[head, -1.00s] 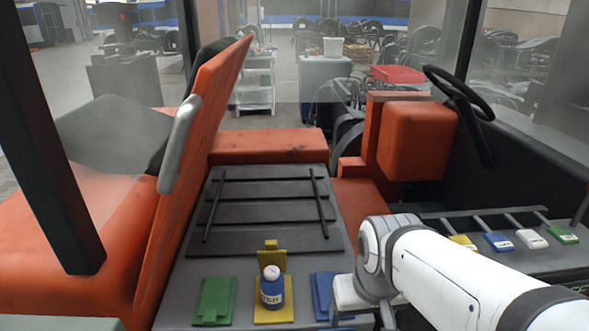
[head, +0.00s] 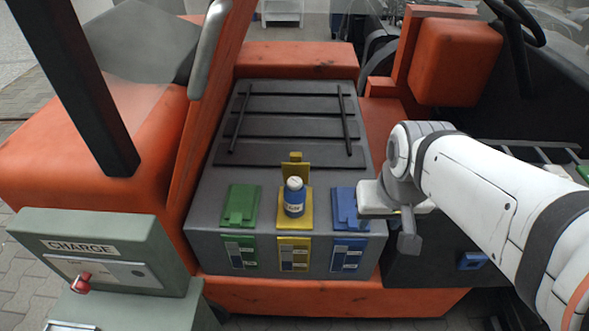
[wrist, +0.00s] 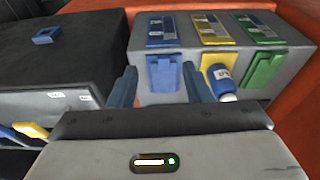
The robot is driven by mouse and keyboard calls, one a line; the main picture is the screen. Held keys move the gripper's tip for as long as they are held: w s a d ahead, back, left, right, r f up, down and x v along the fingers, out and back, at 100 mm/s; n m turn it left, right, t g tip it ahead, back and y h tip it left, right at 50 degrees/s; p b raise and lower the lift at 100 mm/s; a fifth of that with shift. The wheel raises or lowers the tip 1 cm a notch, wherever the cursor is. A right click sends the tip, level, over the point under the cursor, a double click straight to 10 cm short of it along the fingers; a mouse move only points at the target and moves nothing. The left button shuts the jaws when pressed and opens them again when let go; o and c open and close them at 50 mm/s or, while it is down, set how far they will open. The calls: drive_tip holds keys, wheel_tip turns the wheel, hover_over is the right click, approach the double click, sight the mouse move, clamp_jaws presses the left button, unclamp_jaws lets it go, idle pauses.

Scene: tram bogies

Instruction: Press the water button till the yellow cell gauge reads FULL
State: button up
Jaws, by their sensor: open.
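A blue bottle with a white top (head: 294,196) stands on the yellow cell (head: 307,218), whose yellow flap is raised behind it. Its label shows in part; I cannot make out a separate water button. The yellow cell gauge (head: 293,253) is on the box's front face, with a blue part and small labels too small to read. My gripper (head: 408,235) is right of the blue cell. In the wrist view my gripper (wrist: 160,85) is open and empty, its fingers either side of the blue flap (wrist: 163,73) in the picture. The bottle (wrist: 221,78) is just right of them.
Green (head: 240,205) and blue (head: 346,208) cells, flaps down, flank the yellow one, each with a gauge below. A grey-green CHARGE box (head: 100,248) with a red knob stands at front left. A dark box (wrist: 55,55) is beside the battery box.

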clamp_jaws()
idle(1.2)
